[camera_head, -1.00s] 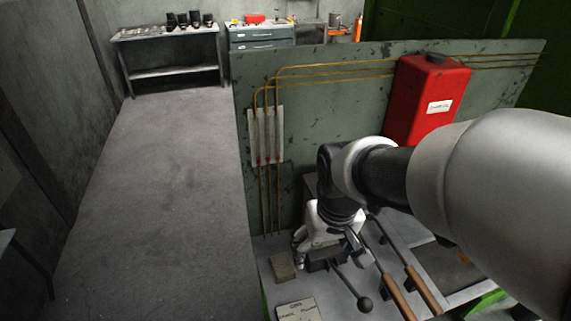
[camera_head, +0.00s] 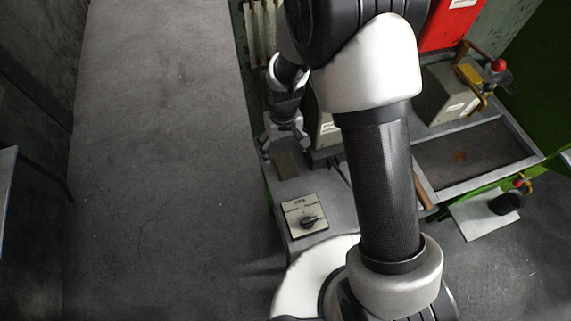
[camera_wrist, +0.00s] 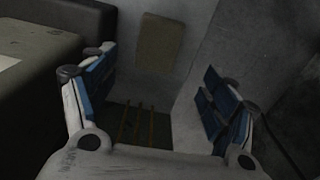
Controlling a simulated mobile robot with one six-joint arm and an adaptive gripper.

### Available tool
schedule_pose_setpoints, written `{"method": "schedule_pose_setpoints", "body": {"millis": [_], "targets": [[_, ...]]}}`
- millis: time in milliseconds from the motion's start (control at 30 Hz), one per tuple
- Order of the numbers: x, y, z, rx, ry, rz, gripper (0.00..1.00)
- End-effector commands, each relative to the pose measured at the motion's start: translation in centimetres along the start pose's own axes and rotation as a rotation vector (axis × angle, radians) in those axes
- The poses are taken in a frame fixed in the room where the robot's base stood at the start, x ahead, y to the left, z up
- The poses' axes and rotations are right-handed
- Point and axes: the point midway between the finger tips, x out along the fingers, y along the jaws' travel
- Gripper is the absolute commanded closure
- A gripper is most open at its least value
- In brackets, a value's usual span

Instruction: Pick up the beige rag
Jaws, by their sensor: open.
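The beige rag (camera_head: 286,165) lies flat as a small, dull rectangle near the left edge of the grey bench top. In the wrist view the rag (camera_wrist: 160,43) is beyond and between the fingers, apart from them. My gripper (camera_head: 285,140) is above the bench, just behind the rag in the head view. Its blue-padded fingers are spread wide in the wrist view (camera_wrist: 156,80), with nothing between them. The exact height of the fingers above the rag is hard to tell.
A control box with a black knob (camera_head: 305,216) sits on the bench in front of the rag. A dark block with a pale label (camera_wrist: 35,75) stands beside the left finger. A sunken tray (camera_head: 470,155) and a red tank (camera_head: 450,25) are right. Open floor (camera_head: 170,160) lies left.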

Motion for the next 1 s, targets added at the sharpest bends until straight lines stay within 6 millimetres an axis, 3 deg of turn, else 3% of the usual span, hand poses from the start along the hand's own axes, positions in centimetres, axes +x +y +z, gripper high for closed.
{"method": "schedule_pose_setpoints", "body": {"millis": [100,433,700,1000], "targets": [[2.2,0.0,0.0,0.000,-0.001,0.000,0.22],[4.3,0.2,0.1,0.001,0.000,0.000,0.22],[8.2,0.5,0.4,0.000,-0.001,0.000,0.22],[8.5,0.5,0.3,0.000,0.002,0.000,0.24]]}}
